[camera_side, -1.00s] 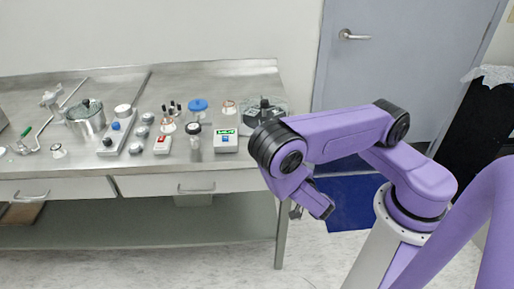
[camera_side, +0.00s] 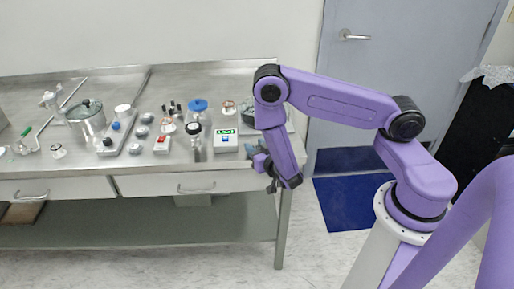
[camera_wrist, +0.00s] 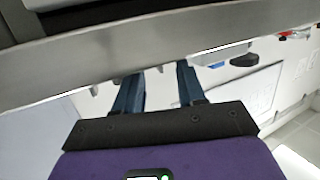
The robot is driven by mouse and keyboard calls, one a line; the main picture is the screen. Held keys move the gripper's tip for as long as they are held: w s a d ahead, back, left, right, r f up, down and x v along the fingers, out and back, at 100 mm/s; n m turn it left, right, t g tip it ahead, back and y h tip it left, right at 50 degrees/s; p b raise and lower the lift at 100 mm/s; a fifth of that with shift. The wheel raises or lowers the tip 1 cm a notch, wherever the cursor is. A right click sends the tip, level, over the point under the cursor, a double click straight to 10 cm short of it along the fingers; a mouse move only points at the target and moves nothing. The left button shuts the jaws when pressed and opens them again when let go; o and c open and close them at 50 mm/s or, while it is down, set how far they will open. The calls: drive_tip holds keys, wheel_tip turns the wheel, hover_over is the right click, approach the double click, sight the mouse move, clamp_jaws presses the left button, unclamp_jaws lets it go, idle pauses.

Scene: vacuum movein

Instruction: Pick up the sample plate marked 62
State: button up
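I cannot make out a sample plate marked 62 in either view; no number 62 is readable. The fingertips are near or partly behind a grey metal edge (camera_wrist: 60,70) crossing that view.
On the bench stand a metal pot (camera_side: 87,122), a white box with a green display (camera_side: 226,141), a blue-lidded jar (camera_side: 197,108) and several small items. A blue mat (camera_side: 350,205) lies on the floor.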

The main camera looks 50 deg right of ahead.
drive_tip(key=shift+w+d, duration=0.1)
drive_tip(key=shift+w, duration=0.1)
clamp_jaws()
